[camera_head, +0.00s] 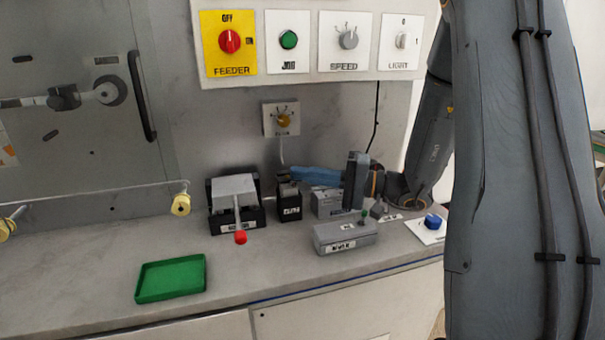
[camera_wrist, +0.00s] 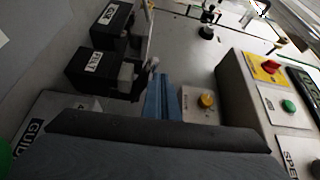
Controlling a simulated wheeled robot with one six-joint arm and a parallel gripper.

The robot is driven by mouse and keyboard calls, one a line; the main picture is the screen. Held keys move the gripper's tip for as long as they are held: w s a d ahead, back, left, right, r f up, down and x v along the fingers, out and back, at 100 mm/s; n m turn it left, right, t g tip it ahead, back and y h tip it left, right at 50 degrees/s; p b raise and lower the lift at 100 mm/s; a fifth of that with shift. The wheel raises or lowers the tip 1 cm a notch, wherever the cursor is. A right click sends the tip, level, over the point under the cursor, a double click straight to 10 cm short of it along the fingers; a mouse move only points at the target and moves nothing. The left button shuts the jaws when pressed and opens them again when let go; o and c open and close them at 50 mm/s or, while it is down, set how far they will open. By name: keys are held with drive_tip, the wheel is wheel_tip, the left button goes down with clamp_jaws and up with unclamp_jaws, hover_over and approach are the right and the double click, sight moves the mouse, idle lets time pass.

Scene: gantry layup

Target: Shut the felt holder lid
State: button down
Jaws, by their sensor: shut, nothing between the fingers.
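The felt holder appears to be the small black box (camera_head: 289,204) against the back of the bench. Its label is hard to read in the head view, but it looks like "FELT" on the near black box in the wrist view (camera_wrist: 88,66). A small pale part stands at that box's right end. I cannot clearly tell how its lid sits. My gripper (camera_head: 296,174) has long blue fingers shut and empty. Its tips are at the top right of this box, and contact cannot be told. The fingers also show in the wrist view (camera_wrist: 160,98).
A black box with a grey top and red-knobbed lever (camera_head: 235,207) stands left. A grey box (camera_head: 345,235) with a green knob is in front right. A green tray (camera_head: 171,278) lies front left. A wall dial (camera_head: 283,119) and control panel (camera_head: 312,75) are above. Bench front centre is clear.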

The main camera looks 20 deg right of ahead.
drive_tip(key=shift+s+f+b, duration=0.2)
drive_tip(key=shift+f+b, duration=0.2)
drive_tip(key=shift+f, duration=0.15)
idle(0.4)
